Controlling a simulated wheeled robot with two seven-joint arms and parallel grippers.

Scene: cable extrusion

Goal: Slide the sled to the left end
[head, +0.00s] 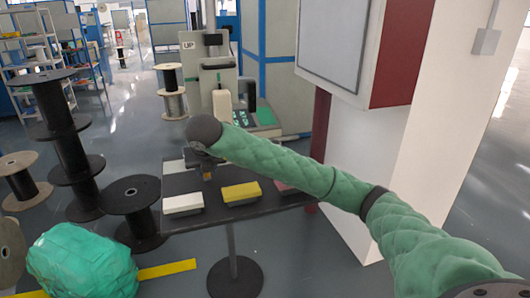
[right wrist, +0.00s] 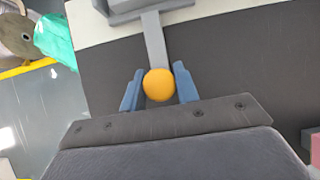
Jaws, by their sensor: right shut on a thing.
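The sled (right wrist: 125,12) is a grey piece at the top of the right wrist view, with a flat grey bar (right wrist: 153,36) running from it to an orange round knob (right wrist: 158,86). My right gripper (right wrist: 159,84) has its two blue fingers on either side of this knob and is shut on it. In the head view my right gripper (head: 207,168) points down over the back left part of the dark table (head: 222,180). The arm and gripper hide most of the sled there. My left gripper is in neither view.
A grey machine (head: 208,75) stands behind. Black spools (head: 133,204) and a green wrapped bundle (head: 80,264) stand at left.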

